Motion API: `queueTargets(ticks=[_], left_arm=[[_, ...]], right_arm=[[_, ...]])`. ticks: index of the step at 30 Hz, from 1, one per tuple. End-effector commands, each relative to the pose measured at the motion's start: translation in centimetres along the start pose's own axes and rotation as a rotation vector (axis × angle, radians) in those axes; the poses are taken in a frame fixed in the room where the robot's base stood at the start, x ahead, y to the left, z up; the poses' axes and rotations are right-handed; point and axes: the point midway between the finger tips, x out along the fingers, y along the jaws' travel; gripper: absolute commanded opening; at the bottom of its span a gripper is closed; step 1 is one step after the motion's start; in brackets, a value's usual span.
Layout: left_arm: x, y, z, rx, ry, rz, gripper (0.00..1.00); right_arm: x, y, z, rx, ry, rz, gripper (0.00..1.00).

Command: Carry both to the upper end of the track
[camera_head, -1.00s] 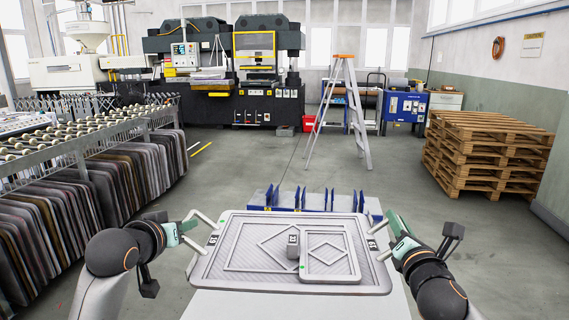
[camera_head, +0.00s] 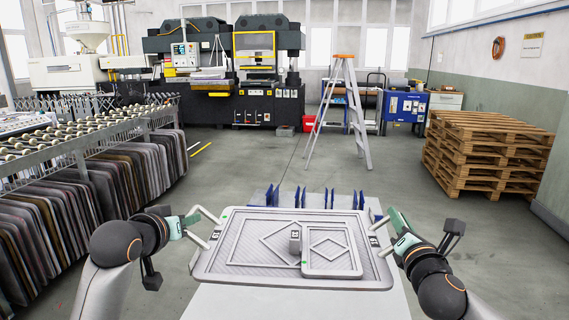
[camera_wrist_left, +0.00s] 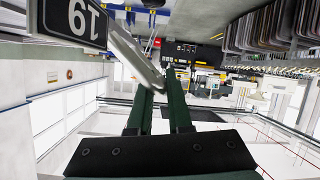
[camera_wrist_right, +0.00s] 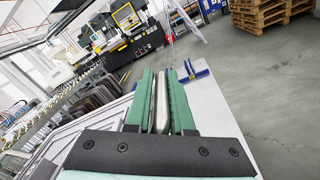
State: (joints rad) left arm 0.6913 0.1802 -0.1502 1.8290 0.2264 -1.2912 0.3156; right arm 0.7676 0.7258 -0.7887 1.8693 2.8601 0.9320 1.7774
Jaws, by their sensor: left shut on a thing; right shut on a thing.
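A large grey tray (camera_head: 240,282) with a raised diamond pattern spans the front centre of the head view. A smaller grey diamond-patterned plate (camera_head: 331,272) lies on its right half. A small grey block (camera_head: 295,241) with a dark label stands beside that plate. My left gripper (camera_head: 186,224) is shut on the tray's left handle (camera_wrist_left: 136,58). My right gripper (camera_head: 398,238) is shut on the right handle, which shows between the fingers in the right wrist view (camera_wrist_right: 161,108). I cannot tell the gap beneath the tray. No track is clearly identifiable.
A roller conveyor (camera_head: 75,140) runs along the left. Wooden pallets (camera_head: 485,155) stand at right, a stepladder (camera_head: 343,110) and presses behind. The middle floor is clear.

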Motion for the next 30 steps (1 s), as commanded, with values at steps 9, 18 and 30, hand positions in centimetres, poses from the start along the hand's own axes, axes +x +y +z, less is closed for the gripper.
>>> queueTargets(ticks=[9, 18, 30], left_arm=[[-1.0, 0.5, 1.2, 0.001, 0.007, 0.016, 0.00], [-2.4, 0.3, 3.5, 0.001, 0.006, 0.017, 0.00], [-4.2, 0.1, 6.5, -0.001, 0.005, 0.016, 0.00]], right_arm=[[-1.4, 0.1, -0.8, 0.000, 0.002, 0.018, 0.00], [-3.6, -1.1, -1.9, 0.001, 0.000, 0.015, 0.00], [-6.4, -2.4, -3.5, 0.001, 0.000, 0.014, 0.00]])
